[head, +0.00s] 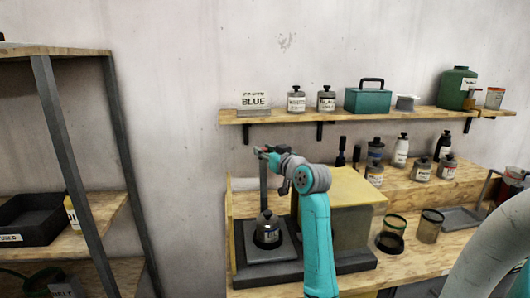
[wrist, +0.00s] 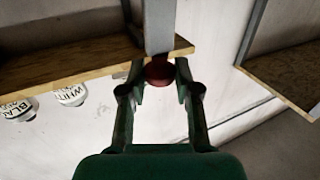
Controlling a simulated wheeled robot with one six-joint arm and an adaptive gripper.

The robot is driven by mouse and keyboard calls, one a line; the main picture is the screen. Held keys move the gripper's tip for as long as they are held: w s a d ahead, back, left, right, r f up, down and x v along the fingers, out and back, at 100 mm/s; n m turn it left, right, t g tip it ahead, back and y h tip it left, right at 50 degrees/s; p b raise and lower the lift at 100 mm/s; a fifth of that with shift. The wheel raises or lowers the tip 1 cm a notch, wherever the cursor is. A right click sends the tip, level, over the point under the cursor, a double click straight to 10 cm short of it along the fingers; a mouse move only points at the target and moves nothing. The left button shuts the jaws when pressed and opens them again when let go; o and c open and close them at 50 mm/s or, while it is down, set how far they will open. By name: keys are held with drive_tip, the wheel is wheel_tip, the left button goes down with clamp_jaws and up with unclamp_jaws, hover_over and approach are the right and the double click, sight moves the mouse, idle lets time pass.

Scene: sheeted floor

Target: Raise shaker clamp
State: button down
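The shaker (head: 268,274) stands on the bench with a dark base and an upright grey post (head: 263,190). My gripper (head: 263,152) is at the top of the post. In the wrist view, a red knob (wrist: 159,71) lies between the fingertips of my gripper (wrist: 160,76), at the end of a grey bar (wrist: 159,25). The fingers look spread, with a small gap on each side of the knob. The clamp itself cannot be made out clearly in the head view.
A yellow-topped box (head: 345,188) stands right beside the post, behind my arm. A wall shelf (head: 360,115) with labelled bottles and a teal toolbox (head: 368,98) is above. Two open jars (head: 428,226) are to the right. A rack (head: 80,130) stands at left.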

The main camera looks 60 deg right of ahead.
drive_tip(key=shift+s+a+f+n+t+h, duration=0.15)
drive_tip(key=shift+s+a+n+t+h, duration=0.15)
drive_tip(key=shift+s+a+t, duration=0.45)
drive_tip(key=shift+s+a+f+n+t+h, duration=0.2)
drive_tip(key=shift+s+a+n+t, duration=0.2)
drive_tip(key=shift+s+a+t, duration=0.35)
drive_tip(key=shift+w+a, duration=0.1)
drive_tip(key=shift+w, duration=0.05)
drive_tip(key=c, duration=0.8)
unclamp_jaws()
drive_tip(key=shift+c, duration=0.2)
drive_tip(key=v, duration=1.2)
drive_tip(key=shift+a+r, duration=0.1)
